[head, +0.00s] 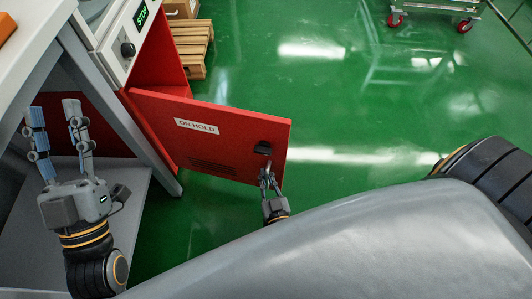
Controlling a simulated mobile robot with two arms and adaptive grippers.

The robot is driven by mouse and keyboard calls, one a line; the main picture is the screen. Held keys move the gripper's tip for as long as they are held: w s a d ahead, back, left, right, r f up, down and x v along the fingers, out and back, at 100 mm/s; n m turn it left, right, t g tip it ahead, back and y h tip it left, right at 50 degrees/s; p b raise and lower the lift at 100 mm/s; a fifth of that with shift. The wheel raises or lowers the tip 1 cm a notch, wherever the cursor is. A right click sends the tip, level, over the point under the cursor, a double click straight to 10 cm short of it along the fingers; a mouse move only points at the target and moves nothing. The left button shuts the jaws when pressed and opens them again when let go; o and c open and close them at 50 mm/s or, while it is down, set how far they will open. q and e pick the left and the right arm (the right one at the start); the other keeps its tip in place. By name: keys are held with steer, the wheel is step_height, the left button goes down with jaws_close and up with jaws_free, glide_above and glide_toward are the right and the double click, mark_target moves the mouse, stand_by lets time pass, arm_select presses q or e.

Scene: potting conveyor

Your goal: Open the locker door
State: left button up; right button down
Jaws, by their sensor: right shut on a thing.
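The red locker door (224,128) with the "ON HOLD" label stands swung out from the red locker (164,55), at an angle over the green floor. Its dark handle (263,149) sits near the free edge. My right gripper (265,172) is at the handle and shut on it; its fingertips partly overlap the handle's lower side. My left gripper (55,115) is at the left, fingers pointing up and spread apart, with nothing between them. It is apart from the door. The locker's inside is mostly hidden by the door and the bench.
A grey bench frame (130,104) stands between my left gripper and the door. A control panel (127,48) with a green "STOP" display is above. A wooden pallet (192,42) stands behind the locker. A trolley (440,7) is at the far right. The green floor (350,110) right of the door is clear.

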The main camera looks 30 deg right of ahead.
steer(key=shift+s+d+f, duration=0.1)
steer(key=shift+s+d, duration=0.15)
steer(key=shift+d, duration=0.15)
steer(key=c, duration=1.4)
jaws_free()
steer(key=shift+a, duration=0.1)
